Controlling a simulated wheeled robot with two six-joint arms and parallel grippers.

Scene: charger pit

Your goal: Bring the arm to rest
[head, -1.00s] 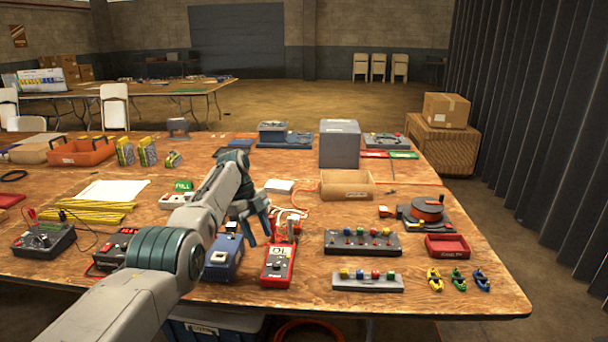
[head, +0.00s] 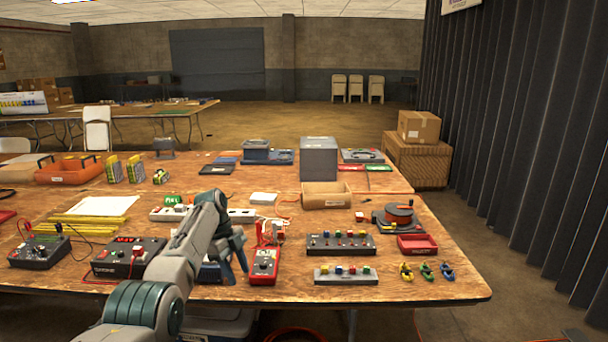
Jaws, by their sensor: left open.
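My left arm reaches in from the lower left of the head view and bends downward over the near part of the wooden table (head: 440,285). My left gripper (head: 235,272) points down, open, with nothing visible between its fingers. It is in front of a blue box (head: 211,272), mostly hidden behind the arm, and just left of a red meter (head: 264,266). I cannot tell how high the fingertips are above the table. My right gripper is not in view.
A grey block with coloured knobs (head: 345,275) and a dark panel (head: 340,244) lie right of the meter. A red tray (head: 417,244), a cable reel (head: 398,215) and several small coloured clips stand further right. A black power supply (head: 128,257) is left of the arm.

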